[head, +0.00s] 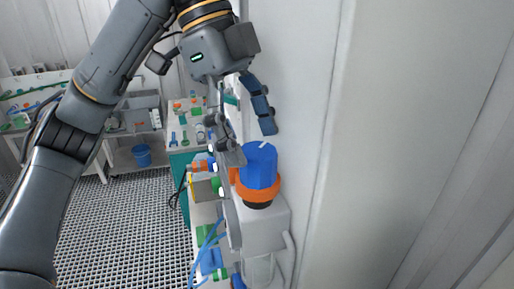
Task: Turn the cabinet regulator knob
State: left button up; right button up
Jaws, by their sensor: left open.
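The regulator knob (259,166) is a blue cylinder with a pale mark on its top. It sits in an orange collar (264,189) above a black neck, on a light grey housing (264,224) beside the white wall panel. My left gripper (250,146) comes down from above and is open. Its fingers reach down close above the knob, one to its left and one above and to its right. I cannot tell whether either finger touches the knob. My right gripper is not in view.
The white panel (350,150) fills the right side, close to the knob. A bench (204,212) with green, blue and orange fittings runs below left of the knob. A blue bucket (141,155) stands farther back. The grated floor (110,225) at left is open.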

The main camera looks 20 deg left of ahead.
pick_arm(q)
jog(key=shift+v, duration=2.45)
